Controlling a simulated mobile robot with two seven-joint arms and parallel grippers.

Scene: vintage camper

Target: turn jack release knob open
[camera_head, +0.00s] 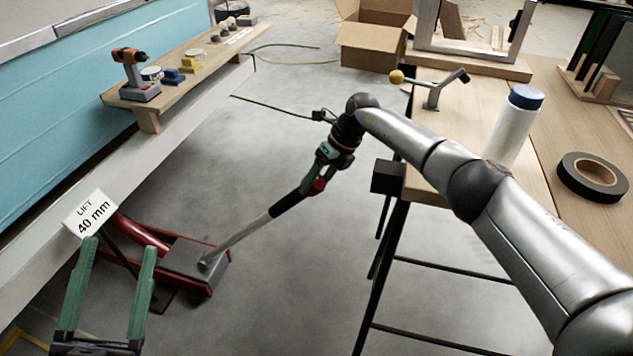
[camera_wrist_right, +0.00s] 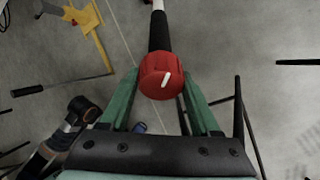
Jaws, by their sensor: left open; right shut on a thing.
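The red jack (camera_head: 190,266) stands on the floor under the camper's edge, and its handle (camera_head: 245,235) slants up to the right. The red knob (camera_head: 317,186) is at the handle's upper end. In the right wrist view the knob (camera_wrist_right: 161,76) is round and ribbed with a white mark. My right gripper (camera_wrist_right: 160,88) is shut on the knob, with one green finger on each side; it also shows in the head view (camera_head: 322,172). My left gripper (camera_head: 118,250) is open and empty, in front of the jack at the lower left.
A sign reading "LIFT 40 mm" (camera_head: 91,213) hangs on the camper's edge. A wooden shelf (camera_head: 200,62) holds a drill and small items. The workbench (camera_head: 465,110) on the right carries a bottle and black tape roll.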

